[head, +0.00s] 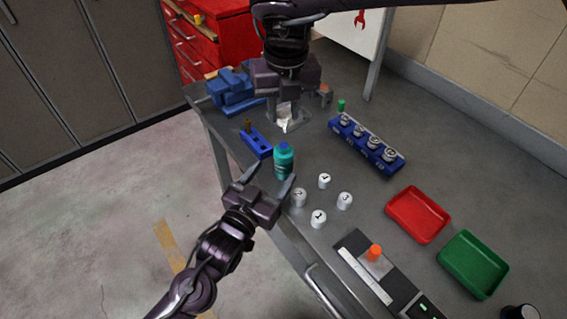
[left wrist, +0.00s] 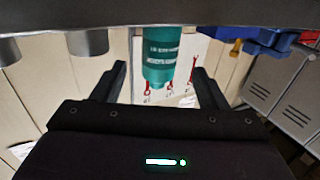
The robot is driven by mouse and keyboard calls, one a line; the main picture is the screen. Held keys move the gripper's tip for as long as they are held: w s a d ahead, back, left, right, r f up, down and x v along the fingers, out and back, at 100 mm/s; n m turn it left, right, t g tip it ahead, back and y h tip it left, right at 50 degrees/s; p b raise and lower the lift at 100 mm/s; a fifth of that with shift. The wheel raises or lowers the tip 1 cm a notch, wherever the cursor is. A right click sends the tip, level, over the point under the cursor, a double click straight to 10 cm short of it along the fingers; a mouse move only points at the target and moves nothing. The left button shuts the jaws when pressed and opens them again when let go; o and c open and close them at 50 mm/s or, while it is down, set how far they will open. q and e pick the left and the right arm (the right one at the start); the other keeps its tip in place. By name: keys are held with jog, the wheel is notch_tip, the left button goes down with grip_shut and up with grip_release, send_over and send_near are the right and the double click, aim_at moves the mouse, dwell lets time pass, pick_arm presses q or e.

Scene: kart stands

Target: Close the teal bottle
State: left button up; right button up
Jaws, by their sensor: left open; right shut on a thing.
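The teal bottle (head: 284,163) stands upright on the grey table near its left edge. Its top looks blue in the head view; I cannot tell whether that is a cap or the open neck. My left gripper (head: 268,180) is open, just in front of the bottle. In the left wrist view, which looks upside down, the bottle (left wrist: 162,55) appears ahead between the two spread fingers (left wrist: 160,82), not gripped. My right gripper (head: 285,113) is beyond the bottle, shut on a small whitish thing (head: 284,124) mostly hidden by the fingers.
A blue holder (head: 255,141) stands left of the bottle, a blue vise (head: 232,92) behind. Several white numbered weights (head: 324,181) stand close on the right. A blue rack (head: 367,146), a red tray (head: 418,214) and a green tray (head: 472,264) lie farther right.

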pick_arm(q)
jog(key=x, duration=0.8)
grip_shut()
pick_arm(e)
send_over(283, 145)
jog(key=shift+s+d+f, duration=0.1)
jog(key=shift+s+f, duration=0.05)
jog(key=shift+f, duration=2.35)
jog(key=shift+f, duration=0.9)
jog(key=shift+f, duration=0.55)
